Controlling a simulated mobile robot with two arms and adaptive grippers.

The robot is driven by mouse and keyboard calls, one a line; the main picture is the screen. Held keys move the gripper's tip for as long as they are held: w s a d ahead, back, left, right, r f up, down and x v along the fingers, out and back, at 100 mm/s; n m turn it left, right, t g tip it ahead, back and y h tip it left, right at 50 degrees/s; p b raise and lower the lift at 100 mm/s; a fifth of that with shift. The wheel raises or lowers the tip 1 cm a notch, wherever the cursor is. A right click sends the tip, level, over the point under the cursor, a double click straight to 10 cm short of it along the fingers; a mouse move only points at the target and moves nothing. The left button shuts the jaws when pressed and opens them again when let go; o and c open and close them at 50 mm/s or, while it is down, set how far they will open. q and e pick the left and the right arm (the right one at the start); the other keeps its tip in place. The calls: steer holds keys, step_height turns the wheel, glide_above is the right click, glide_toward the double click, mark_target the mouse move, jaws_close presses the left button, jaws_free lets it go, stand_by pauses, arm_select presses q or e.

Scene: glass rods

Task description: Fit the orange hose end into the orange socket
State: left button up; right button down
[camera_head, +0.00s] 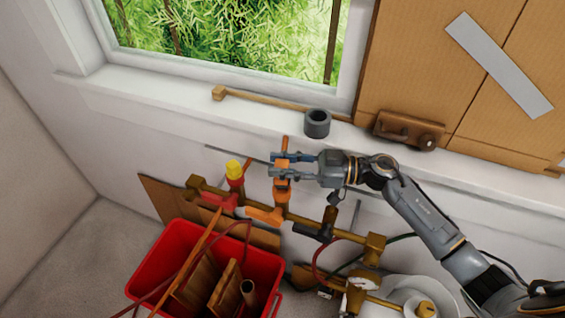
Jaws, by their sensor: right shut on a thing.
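My right gripper (276,165) reaches in from the right and is shut on the orange hose end (284,145), a slim upright piece passing between its fingers. Directly below is the thicker orange socket (282,196) on the brass pipe, with an orange lever (264,215) pointing left. The hose end is in line above the socket, but the fingers hide the place where they meet. I cannot tell whether it is seated. My left gripper is not in view.
A red fitting with a yellow cap (234,170) stands left of the socket. A black valve (316,233) is to the right. A red crate (148,290) with boards stands below. A grey ring (317,123) sits on the window sill above, near a cardboard box (490,110).

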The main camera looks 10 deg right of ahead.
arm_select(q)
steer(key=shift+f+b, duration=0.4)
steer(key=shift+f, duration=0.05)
arm_select(e)
steer(key=shift+f, duration=0.75)
steer(key=c, duration=1.3)
jaws_free()
